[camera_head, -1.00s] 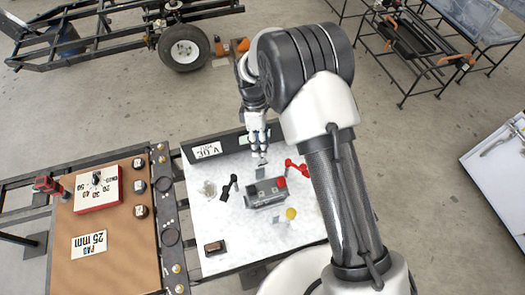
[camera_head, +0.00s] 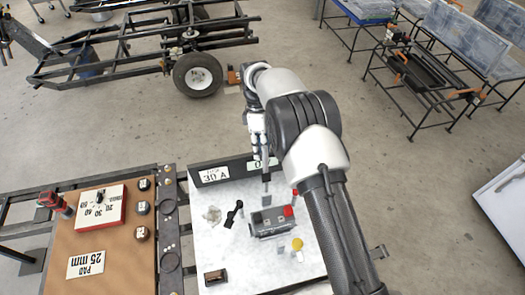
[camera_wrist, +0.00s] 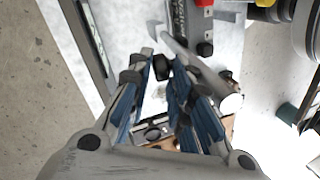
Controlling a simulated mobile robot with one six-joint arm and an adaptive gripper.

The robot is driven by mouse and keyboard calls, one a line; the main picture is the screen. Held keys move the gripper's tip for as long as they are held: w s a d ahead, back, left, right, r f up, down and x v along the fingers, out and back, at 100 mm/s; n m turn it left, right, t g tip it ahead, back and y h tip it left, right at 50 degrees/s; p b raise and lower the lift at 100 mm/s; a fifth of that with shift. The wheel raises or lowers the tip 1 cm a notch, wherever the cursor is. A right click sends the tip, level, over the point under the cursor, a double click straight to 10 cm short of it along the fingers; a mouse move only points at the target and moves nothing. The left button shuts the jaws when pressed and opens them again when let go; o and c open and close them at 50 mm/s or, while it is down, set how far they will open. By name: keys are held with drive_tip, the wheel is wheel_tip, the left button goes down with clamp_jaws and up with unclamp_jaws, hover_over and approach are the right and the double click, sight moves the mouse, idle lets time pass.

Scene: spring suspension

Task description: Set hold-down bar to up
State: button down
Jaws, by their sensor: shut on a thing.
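My gripper (camera_head: 264,165) hangs above the back of the white tray, behind the grey battery-like box (camera_head: 268,224). In the head view a narrow grey piece (camera_head: 266,188) shows upright below the fingertips, just behind the box. A red cap (camera_head: 289,211) sits on the box's right end.
The white tray (camera_head: 228,255) also holds a black lever (camera_head: 233,213), a yellow knob (camera_head: 297,244) and a small brown-black block (camera_head: 215,277). A sign reading 30 A (camera_head: 214,174) stands at its back edge. A brown board (camera_head: 115,240) lies left. My arm covers the tray's right side.

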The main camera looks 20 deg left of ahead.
wheel_tip(320, 180, down, 4)
drive_tip(key=shift+w+d+r, duration=0.1)
drive_tip(key=shift+d+r, duration=0.05)
drive_tip(key=shift+r, duration=0.1)
drive_tip(key=c, duration=1.8)
unclamp_jaws()
drive_tip(key=shift+c, duration=0.2)
drive_tip(key=o, duration=0.6)
drive_tip(key=shift+w+f, duration=0.3)
drive_tip(key=shift+w, duration=0.15)
drive_tip(key=o, duration=0.7)
drive_tip(key=shift+a, duration=0.2)
drive_tip(key=shift+o, duration=0.3)
drive_tip(key=shift+a, duration=0.1)
drive_tip(key=shift+s+a, duration=0.15)
drive_tip(key=shift+a+r, duration=0.1)
drive_tip(key=shift+r, duration=0.2)
drive_tip(key=shift+c, duration=0.4)
drive_tip(key=v, duration=1.1)
drive_tip(key=c, duration=0.7)
drive_tip(key=shift+w+r, duration=0.25)
drive_tip(key=shift+r, duration=0.35)
drive_tip(key=shift+c, duration=0.2)
